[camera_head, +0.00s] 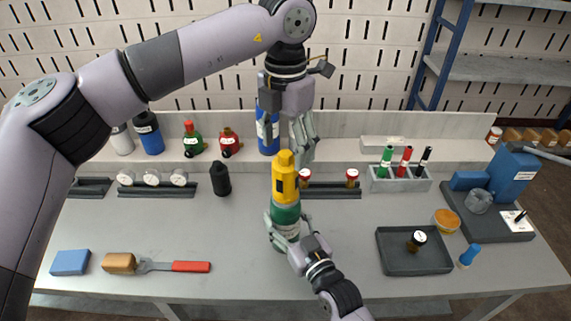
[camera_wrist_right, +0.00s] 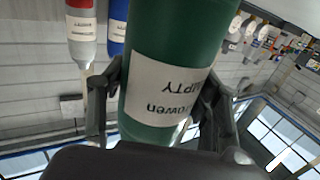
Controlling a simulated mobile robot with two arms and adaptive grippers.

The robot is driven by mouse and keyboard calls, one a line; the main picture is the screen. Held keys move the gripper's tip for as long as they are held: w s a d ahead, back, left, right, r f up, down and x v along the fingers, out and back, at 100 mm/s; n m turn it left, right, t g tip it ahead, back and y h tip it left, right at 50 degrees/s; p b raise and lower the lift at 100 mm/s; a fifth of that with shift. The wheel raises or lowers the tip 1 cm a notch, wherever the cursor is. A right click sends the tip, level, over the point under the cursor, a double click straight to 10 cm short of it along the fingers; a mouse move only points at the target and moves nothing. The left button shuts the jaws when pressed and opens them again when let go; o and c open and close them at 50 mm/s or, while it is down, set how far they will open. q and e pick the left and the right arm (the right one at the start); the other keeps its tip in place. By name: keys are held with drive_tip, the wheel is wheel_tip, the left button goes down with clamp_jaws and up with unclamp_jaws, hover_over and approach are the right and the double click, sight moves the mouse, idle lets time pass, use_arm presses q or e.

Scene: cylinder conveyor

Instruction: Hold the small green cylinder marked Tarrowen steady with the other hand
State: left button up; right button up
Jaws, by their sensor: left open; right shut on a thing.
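The small green cylinder (camera_head: 286,216) stands upright at the middle of the grey table. A tall yellow piece (camera_head: 285,163) with a dark patch shows directly above its top. My right gripper (camera_head: 288,232) is shut around the cylinder's body from the front. In the right wrist view its fingers clasp both sides of the green cylinder (camera_wrist_right: 175,45), whose white label reads upside down "...owen" and "EMPTY"; the rest of the name is hidden. My left gripper (camera_head: 302,138) is open, pointing down just above and right of the yellow piece's top; it looks empty.
Blue cylinders, a green and a red bottle (camera_head: 228,142) stand on the back ledge. A black cylinder (camera_head: 220,179) stands left. A dark tray (camera_head: 398,263) and marker holder (camera_head: 400,183) are right.

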use_arm(q)
drive_tip(key=shift+r, duration=1.45)
use_arm(e)
drive_tip(key=o, duration=1.4)
drive_tip(key=shift+c, duration=0.2)
